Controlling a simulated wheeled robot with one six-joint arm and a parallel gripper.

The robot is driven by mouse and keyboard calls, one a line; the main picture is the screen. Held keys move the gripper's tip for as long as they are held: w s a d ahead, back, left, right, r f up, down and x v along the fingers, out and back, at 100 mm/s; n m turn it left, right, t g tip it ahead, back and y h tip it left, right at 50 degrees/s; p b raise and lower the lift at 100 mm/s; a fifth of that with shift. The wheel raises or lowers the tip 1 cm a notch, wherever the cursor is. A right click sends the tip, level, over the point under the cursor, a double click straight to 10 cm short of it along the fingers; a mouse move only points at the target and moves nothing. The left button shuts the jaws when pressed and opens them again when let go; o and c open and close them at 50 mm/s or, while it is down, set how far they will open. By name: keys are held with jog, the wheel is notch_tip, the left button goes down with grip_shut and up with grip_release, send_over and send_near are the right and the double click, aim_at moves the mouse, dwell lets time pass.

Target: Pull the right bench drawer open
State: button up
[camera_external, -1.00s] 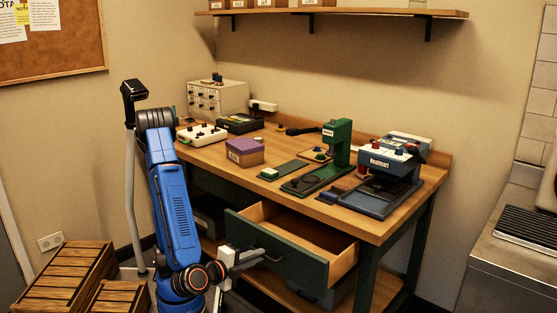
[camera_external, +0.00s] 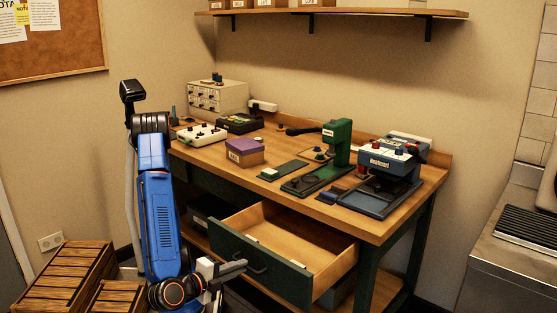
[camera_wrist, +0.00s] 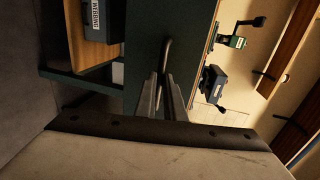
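The right bench drawer (camera_external: 275,263) is pulled well out from under the table, its wooden inside showing empty. Its dark green front carries a dark bar handle (camera_external: 258,266). My gripper (camera_external: 236,266) is at this handle, coming from the left. In the wrist view the handle (camera_wrist: 167,55) runs down between my two fingers (camera_wrist: 162,97), which are close together on it. The finger contact itself is partly hidden. The drawer front (camera_wrist: 145,50) fills the middle of that view.
The bench top (camera_external: 215,163) holds a purple-lidded box (camera_external: 244,152), a green press (camera_external: 336,145) and a blue-grey machine (camera_external: 389,170). Wooden crates (camera_external: 65,275) stand on the floor at the left. A metal counter (camera_external: 510,250) is at the right.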

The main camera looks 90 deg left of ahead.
jog(key=o, duration=0.4)
jog(key=v, duration=1.7)
jog(key=shift+s+d, duration=0.2)
jog(key=shift+w+a, duration=0.1)
jog(key=x, duration=1.7)
jog(key=shift+w+a, duration=0.1)
jog(key=v, duration=1.6)
jog(key=shift+s+d, duration=0.25)
jog(key=shift+d, duration=0.05)
jog(key=shift+a, duration=0.1)
